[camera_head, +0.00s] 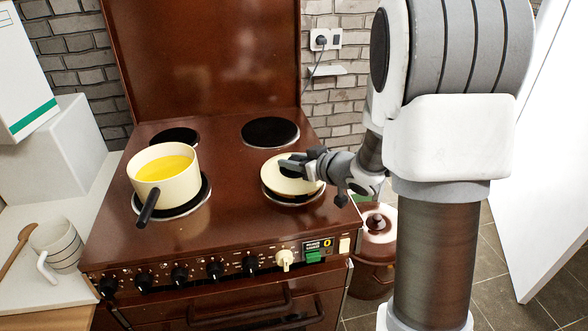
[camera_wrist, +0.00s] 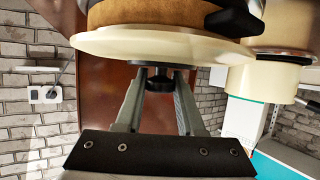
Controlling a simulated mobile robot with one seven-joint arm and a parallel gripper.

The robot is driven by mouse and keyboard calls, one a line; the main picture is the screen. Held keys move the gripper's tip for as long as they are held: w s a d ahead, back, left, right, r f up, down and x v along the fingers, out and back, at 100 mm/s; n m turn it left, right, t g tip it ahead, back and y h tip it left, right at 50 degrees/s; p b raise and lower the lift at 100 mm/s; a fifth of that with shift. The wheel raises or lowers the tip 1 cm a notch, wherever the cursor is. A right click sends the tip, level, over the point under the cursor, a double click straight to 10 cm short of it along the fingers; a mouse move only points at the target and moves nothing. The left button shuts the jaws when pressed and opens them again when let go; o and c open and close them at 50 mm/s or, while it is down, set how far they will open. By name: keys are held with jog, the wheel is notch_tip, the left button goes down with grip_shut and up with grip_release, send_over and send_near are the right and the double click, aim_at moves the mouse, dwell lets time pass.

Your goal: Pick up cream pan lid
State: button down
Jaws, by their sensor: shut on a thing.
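The cream pan lid (camera_head: 291,186) is over the front right burner in the head view, and its pale disc fills the top of the wrist view (camera_wrist: 150,46). My gripper (camera_head: 292,168) reaches in from the right and is shut on the lid's dark knob (camera_wrist: 160,82). In the wrist view the two fingers of my gripper (camera_wrist: 160,76) close on either side of the knob. A tan-brown round body (camera_wrist: 150,14) with a black handle shows against the lid's other side. I cannot tell whether the lid touches it.
A cream pot (camera_head: 168,185) of yellow liquid stands on the front left burner, its black handle toward the front. The back burners are bare. A brown lidded pot (camera_head: 375,250) stands right of the stove (camera_head: 225,225). A mug (camera_head: 58,245) and wooden spoon (camera_head: 15,250) are at left.

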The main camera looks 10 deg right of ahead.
aim_at(295, 158)
jog(key=shift+r+p, duration=0.3)
jog(key=shift+r, duration=0.25)
jog(key=r+p, duration=0.1)
jog(key=r, duration=0.1)
jog(key=r+p, duration=0.1)
jog(key=r, duration=0.1)
jog(key=shift+s+d, duration=0.1)
jog(key=shift+d, duration=0.1)
jog(key=w+d+r+p+v, duration=0.1)
jog(key=p+v, duration=0.2)
jog(key=v, duration=0.9)
jog(key=shift+d+r, duration=0.2)
jog(key=shift+r, duration=0.05)
